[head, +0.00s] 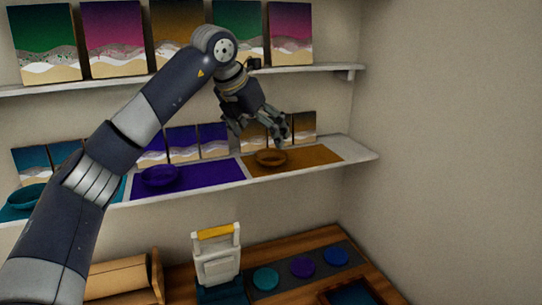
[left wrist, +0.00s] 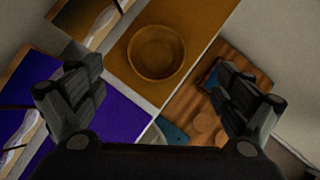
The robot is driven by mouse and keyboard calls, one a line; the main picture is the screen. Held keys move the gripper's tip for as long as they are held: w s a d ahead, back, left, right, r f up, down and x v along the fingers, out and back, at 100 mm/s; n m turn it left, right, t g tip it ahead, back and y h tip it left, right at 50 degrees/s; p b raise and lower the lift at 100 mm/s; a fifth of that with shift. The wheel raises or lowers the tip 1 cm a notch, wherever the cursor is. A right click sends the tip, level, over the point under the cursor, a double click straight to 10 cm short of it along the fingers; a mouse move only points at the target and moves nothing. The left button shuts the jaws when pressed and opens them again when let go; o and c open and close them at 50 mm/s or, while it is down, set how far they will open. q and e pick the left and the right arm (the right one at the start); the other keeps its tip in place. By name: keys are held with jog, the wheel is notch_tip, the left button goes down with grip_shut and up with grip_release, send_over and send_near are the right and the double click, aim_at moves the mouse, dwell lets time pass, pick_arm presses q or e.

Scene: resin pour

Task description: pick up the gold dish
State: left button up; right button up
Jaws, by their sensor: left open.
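The gold dish (head: 270,157) is a small round bowl standing on a gold mat (head: 318,155) at the right end of the lower shelf. My left gripper (head: 262,131) is just above the dish in the head view, its fingers pointing down and to the right. In the left wrist view the dish (left wrist: 156,52) lies ahead of the fingers, above the middle of the picture. My left gripper (left wrist: 160,95) is open there with nothing between its fingers, and it does not touch the dish. My right gripper is not in view.
A purple dish (head: 160,175) on a purple mat (head: 213,173) and a teal dish (head: 27,196) stand farther left on the shelf (head: 350,160). Small pictures lean behind them. An upper shelf (head: 308,69) holds larger pictures. Below is a wooden table (head: 318,239) with coloured discs.

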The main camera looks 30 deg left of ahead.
aim_at(270, 154)
pick_arm(q)
jog(key=shift+x, duration=1.1)
jog(key=shift+w+f, duration=0.2)
jog(key=shift+f, duration=0.15)
jog(key=p+x, duration=0.2)
jog(key=x, duration=0.2)
jog(key=shift+w+a+p, duration=0.1)
jog(key=shift+a+p, duration=0.15)
jog(key=shift+p, duration=0.15)
jog(key=shift+w+f, duration=0.2)
jog(key=shift+f, duration=0.15)
jog(key=shift+w+f, duration=0.1)
jog(key=shift+f, duration=0.05)
jog(key=c, duration=0.9)
jog(key=shift+c, duration=1.3)
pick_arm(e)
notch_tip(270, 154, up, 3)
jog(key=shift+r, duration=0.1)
